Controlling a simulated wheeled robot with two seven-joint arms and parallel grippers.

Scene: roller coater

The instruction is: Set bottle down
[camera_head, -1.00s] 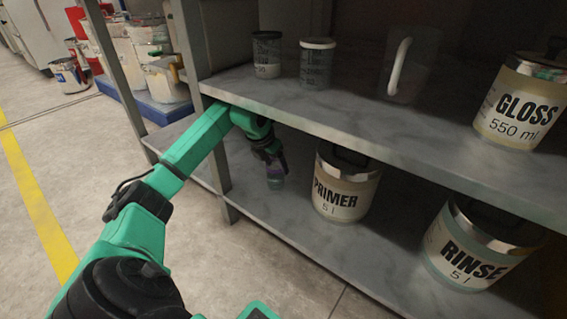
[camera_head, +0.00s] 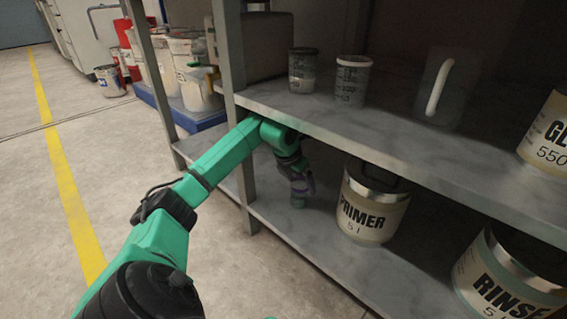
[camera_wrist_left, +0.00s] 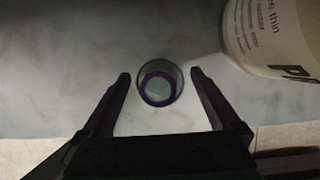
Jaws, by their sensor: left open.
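The bottle (camera_wrist_left: 160,84), seen from above in the left wrist view, is a small round shape with a purple ring and a pale green middle. It stands on the lower shelf (camera_head: 290,232), left of the primer can. My left gripper (camera_wrist_left: 160,82) is open, with one finger on either side of the bottle and a visible gap at each side. In the head view the gripper (camera_head: 299,186) reaches in under the upper shelf, and the bottle's base (camera_head: 298,202) shows below it. My right gripper is not in view.
The PRIMER can (camera_head: 369,208) stands close to the right of the bottle. A RINSE can (camera_head: 508,278) is farther right. The upper shelf (camera_head: 400,145) with clear cups (camera_head: 351,82) and a jug (camera_head: 440,88) is above my arm. A metal post (camera_head: 236,110) stands left.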

